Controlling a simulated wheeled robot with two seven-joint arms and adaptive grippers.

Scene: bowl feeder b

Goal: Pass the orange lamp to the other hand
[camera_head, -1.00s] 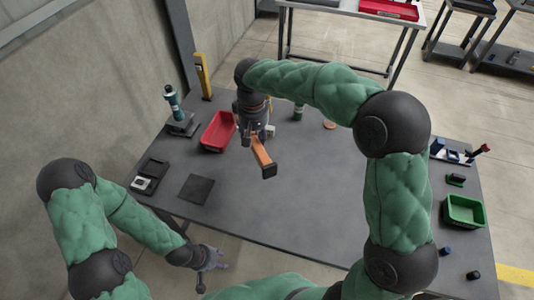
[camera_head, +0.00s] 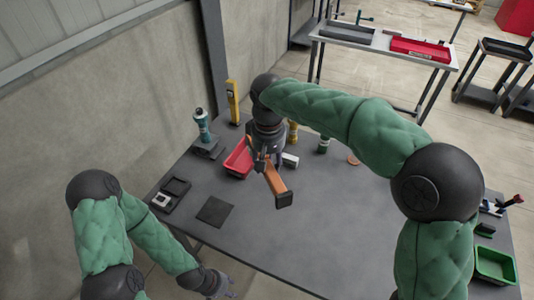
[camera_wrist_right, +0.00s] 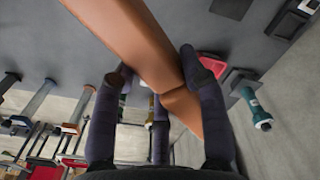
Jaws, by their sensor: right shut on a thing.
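The orange lamp (camera_head: 275,180) is a long orange bar with a dark end, held tilted above the middle of the table. My right gripper (camera_head: 265,158) is shut on it near its upper end. In the right wrist view the lamp (camera_wrist_right: 128,38) runs between the fingers of the right gripper (camera_wrist_right: 155,72). My left gripper (camera_head: 222,288) is low at the bottom of the head view, off the table's front edge and well apart from the lamp. It is too small there to tell whether it is open.
A red bin (camera_head: 238,160) stands behind the lamp. A dark square mat (camera_head: 215,211), a teal tool on a stand (camera_head: 202,128) and a yellow tool (camera_head: 233,103) are on the left. A green bin (camera_head: 496,266) is at the right. The table's front middle (camera_head: 330,235) is clear.

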